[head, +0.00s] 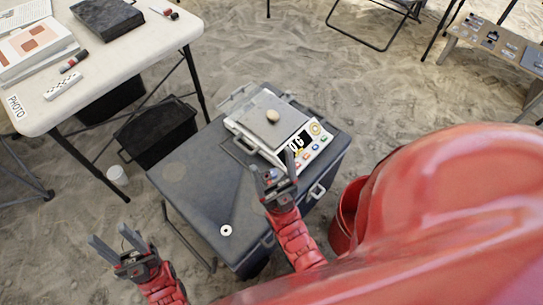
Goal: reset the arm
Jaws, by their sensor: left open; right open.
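My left gripper (117,246) is open and empty, held over the sand at the lower left, left of the grey case. My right gripper (274,172) is open, with its fingers pointing up the picture just in front of the white scale's lower edge. I see nothing between its fingers. Whether it touches the scale or the case is hard to tell. Both red forearms come in from the bottom of the picture.
A small white ring (226,230) lies there too. A white table (150,45) is upper left, a black crate (160,135) beneath. A red bucket (341,236) stands right.

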